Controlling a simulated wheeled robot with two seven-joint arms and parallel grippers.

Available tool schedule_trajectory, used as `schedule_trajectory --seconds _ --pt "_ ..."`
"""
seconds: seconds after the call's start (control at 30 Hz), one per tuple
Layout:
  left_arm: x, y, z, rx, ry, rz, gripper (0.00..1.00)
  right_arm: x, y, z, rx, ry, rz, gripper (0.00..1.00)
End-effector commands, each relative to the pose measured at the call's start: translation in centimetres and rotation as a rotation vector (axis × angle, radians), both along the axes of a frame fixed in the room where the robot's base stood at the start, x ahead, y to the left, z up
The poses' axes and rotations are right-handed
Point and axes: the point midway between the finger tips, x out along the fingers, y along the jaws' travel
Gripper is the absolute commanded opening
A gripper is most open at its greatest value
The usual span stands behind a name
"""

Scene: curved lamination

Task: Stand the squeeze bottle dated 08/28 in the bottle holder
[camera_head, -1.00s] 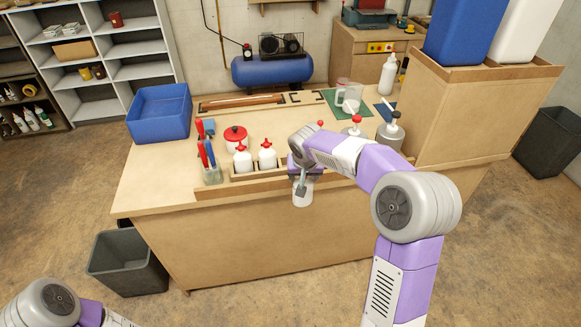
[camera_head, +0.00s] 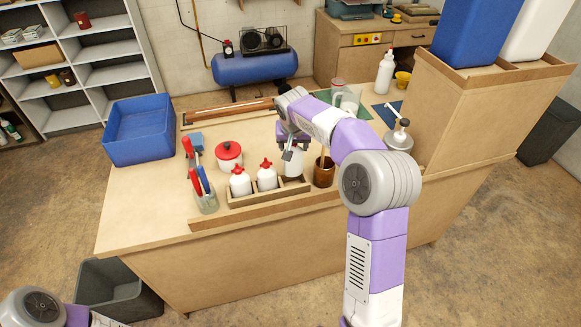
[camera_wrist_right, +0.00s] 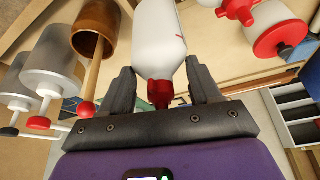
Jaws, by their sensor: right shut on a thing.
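A white squeeze bottle (camera_head: 293,163) is in my right gripper (camera_head: 292,139). In the right wrist view the bottle (camera_wrist_right: 157,38) has its red cap between the fingers of the gripper (camera_wrist_right: 161,92). A bit of red print shows on its side, but no date can be read. The wooden bottle holder (camera_head: 252,199) holds two white bottles with red caps, the left one (camera_head: 240,182) and the middle one (camera_head: 267,176). The held bottle is roughly upright at the holder's right end; whether its base is inside the compartment cannot be told. My left gripper is out of view.
A brown pot (camera_head: 324,174) with a wooden-handled tool stands just right of the holder. A grey pump can (camera_head: 399,139) and blue bin (camera_head: 139,130) are farther off.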

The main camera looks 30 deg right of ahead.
Motion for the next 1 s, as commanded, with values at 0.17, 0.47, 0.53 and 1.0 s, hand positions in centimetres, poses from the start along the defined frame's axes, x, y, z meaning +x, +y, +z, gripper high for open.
schedule_trajectory --seconds 0.17,0.47,0.53,1.0 --pt "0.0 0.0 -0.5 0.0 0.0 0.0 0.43 0.0 0.1 -1.7 0.001 -0.002 0.001 0.0" --pt "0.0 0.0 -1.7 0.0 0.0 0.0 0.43 0.0 0.0 -6.0 0.001 0.0 0.0 0.0" --pt "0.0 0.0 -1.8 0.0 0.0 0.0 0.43 0.0 0.0 -6.5 0.001 -0.003 0.001 0.0" --pt "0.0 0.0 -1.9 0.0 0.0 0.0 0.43 0.0 0.1 -6.7 0.001 -0.002 0.001 0.81"
